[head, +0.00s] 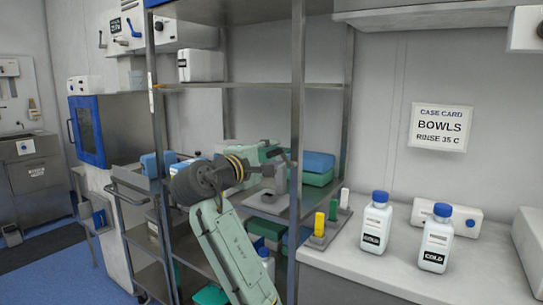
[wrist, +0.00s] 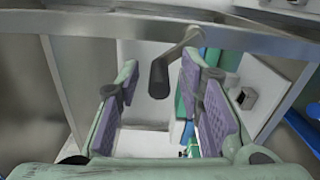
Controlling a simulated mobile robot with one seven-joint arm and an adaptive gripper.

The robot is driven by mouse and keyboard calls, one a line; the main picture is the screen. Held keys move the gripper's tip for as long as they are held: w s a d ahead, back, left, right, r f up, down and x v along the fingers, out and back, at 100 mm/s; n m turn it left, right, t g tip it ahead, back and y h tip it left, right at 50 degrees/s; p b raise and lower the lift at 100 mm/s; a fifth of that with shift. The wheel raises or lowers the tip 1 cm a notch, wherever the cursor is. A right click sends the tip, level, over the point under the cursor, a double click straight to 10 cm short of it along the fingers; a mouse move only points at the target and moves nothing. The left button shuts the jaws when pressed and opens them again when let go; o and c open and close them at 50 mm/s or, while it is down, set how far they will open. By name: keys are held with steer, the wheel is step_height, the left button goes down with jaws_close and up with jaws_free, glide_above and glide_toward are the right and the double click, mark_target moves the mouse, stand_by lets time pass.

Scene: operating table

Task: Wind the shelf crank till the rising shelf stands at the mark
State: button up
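The crank shows in the wrist view as a dark cylindrical handle (wrist: 158,78) on a short grey metal arm (wrist: 180,42). The handle hangs between the two purple-padded fingers of my gripper (wrist: 160,100), with gaps visible on both sides. My gripper is open. In the head view my gripper (head: 268,153) reaches into the metal rack, and my arm hides part of the crank region. A rack shelf (head: 265,203) carries green and blue boxes. I cannot tell which shelf is the rising one, and I cannot make out the mark.
A metal rack post (head: 297,110) stands close to my gripper. A grey block with yellow, green and white pieces (head: 319,225) sits near the counter's left end. Two blue-capped bottles (head: 375,222) stand on the counter (head: 385,275). A wall card (head: 440,130) reads BOWLS.

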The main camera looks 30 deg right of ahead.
steer(key=v, duration=1.2)
